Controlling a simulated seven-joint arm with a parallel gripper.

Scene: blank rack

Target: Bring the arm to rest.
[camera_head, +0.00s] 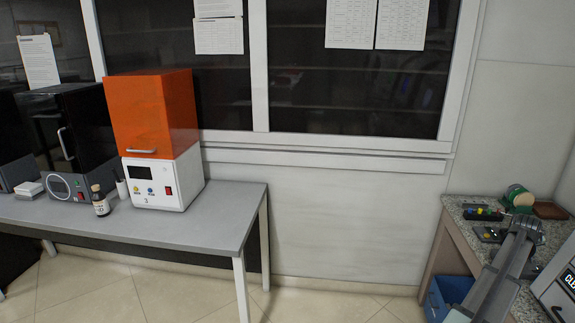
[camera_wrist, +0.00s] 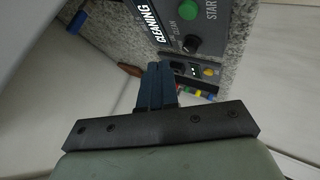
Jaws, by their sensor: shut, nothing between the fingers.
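My gripper (camera_wrist: 158,72) shows in the wrist view with its two dark fingers together and nothing between them. It is in front of a grey machine panel (camera_wrist: 185,28) marked CLEANING, with a green START button (camera_wrist: 188,7) and a black knob (camera_wrist: 192,43). I cannot tell the exact gap between the fingertips and the panel. In the head view, my grey arm reaches up from the bottom right to the speckled counter; the fingers cannot be made out there.
A blue bin (camera_head: 447,294) stands below. At left, a grey table (camera_head: 200,222) bears an orange-lidded machine (camera_head: 152,112), black machines and a small bottle (camera_head: 100,203). Floor between is clear.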

